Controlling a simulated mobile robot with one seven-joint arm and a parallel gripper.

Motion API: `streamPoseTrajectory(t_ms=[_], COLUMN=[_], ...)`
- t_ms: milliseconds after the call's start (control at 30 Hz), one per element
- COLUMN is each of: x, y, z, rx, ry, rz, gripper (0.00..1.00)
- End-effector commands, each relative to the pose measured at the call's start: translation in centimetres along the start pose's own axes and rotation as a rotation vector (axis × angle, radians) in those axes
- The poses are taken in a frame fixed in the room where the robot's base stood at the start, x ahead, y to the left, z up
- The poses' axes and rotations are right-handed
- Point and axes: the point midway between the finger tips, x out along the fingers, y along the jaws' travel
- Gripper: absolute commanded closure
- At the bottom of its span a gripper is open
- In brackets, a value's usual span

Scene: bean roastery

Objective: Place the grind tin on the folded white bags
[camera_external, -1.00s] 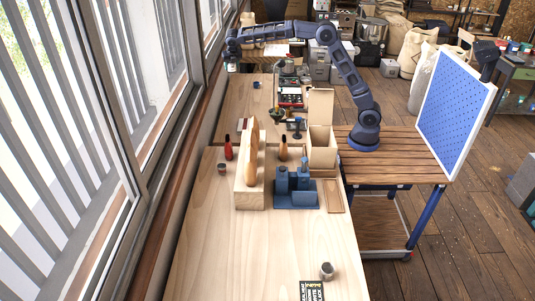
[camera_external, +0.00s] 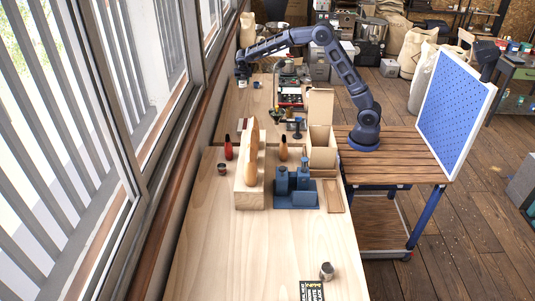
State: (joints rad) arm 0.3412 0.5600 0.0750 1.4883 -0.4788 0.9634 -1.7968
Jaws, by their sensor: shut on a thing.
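My gripper (camera_external: 243,79) is at the far left of the bench, near the window, pointing down. It is shut on a small pale tin (camera_external: 242,86), mostly covered by the fingers; I take it to be the grind tin. The tin is low over the far part of the bench, and I cannot tell whether it touches the top. A small flat white and dark red item (camera_external: 244,124) lies on the bench nearer the camera. I cannot tell whether it is the folded white bags.
A metal cup (camera_external: 327,270) stands near the front. The front left of the bench is clear.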

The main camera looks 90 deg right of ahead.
Motion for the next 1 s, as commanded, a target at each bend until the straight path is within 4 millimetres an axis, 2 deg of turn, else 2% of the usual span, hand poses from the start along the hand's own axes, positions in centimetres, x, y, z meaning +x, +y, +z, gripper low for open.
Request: streamPoseTrajectory(t_ms=[33,200,567,1000], x=[1.9,6.3,11.3,20.0], y=[-0.1,0.0,0.1,0.1], z=[-0.9,-2.7,-4.8,-8.4], rx=[-0.002,-0.002,-0.002,-0.002], ry=[0.003,0.001,0.002,0.001], rz=[-0.005,-0.001,-0.002,-0.002], gripper=[0.72,0.72,0.72,0.72])
